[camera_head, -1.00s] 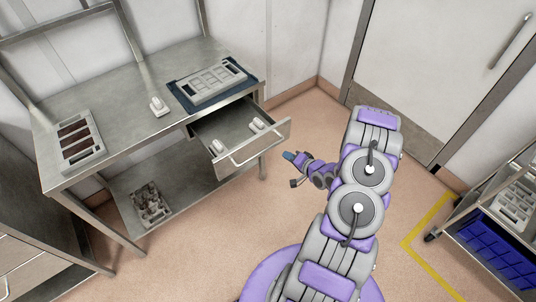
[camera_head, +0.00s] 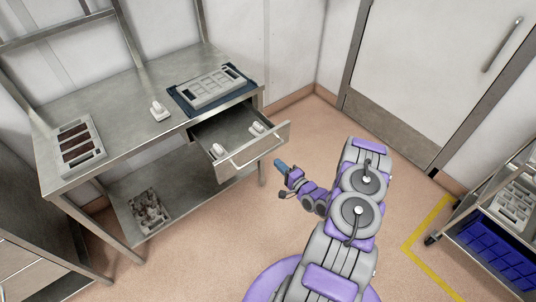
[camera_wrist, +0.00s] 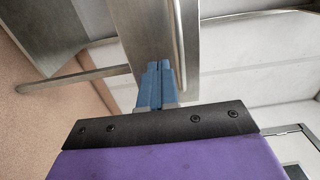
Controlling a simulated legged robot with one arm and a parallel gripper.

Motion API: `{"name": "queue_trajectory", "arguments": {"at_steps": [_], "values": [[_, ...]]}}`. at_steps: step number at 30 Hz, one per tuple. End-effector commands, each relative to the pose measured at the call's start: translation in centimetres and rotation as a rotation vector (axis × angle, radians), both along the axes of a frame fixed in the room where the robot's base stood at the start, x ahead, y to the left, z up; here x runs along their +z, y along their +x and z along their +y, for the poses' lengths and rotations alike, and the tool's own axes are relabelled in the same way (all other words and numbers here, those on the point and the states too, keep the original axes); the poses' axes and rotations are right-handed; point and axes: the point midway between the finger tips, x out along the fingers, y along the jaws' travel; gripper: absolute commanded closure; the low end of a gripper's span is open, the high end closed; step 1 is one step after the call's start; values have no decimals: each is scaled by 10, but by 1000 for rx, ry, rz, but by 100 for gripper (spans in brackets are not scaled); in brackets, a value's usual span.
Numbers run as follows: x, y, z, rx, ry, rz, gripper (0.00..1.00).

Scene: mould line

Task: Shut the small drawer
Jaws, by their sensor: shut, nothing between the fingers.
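The small drawer (camera_head: 238,138) hangs open under the steel table, pulled out toward me. Its front panel (camera_head: 272,143) carries a bar handle (camera_head: 258,153). Two small white items lie inside it. My gripper (camera_head: 279,164) is shut and empty, its blue fingers just right of and below the front panel. In the wrist view, my closed blue fingers (camera_wrist: 159,68) point at the metal drawer front (camera_wrist: 148,35), and the handle (camera_wrist: 178,45) runs along their right side. I cannot tell whether the fingers touch the panel.
The steel table (camera_head: 125,95) bears a mould on a dark blue mat (camera_head: 183,101), a white item (camera_head: 159,110) and a brown-filled mould (camera_head: 79,145). A lower shelf (camera_head: 185,185) holds another mould. A trolley (camera_head: 500,235) stands at right. The floor between is clear.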

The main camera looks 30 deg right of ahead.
Motion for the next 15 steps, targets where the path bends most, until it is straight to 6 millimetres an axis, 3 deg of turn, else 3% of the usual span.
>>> {"name": "queue_trajectory", "arguments": {"at_steps": [9,15], "values": [[-3,53,4,3,0,1,100],[-2,74,5,2,0,0,100]]}}
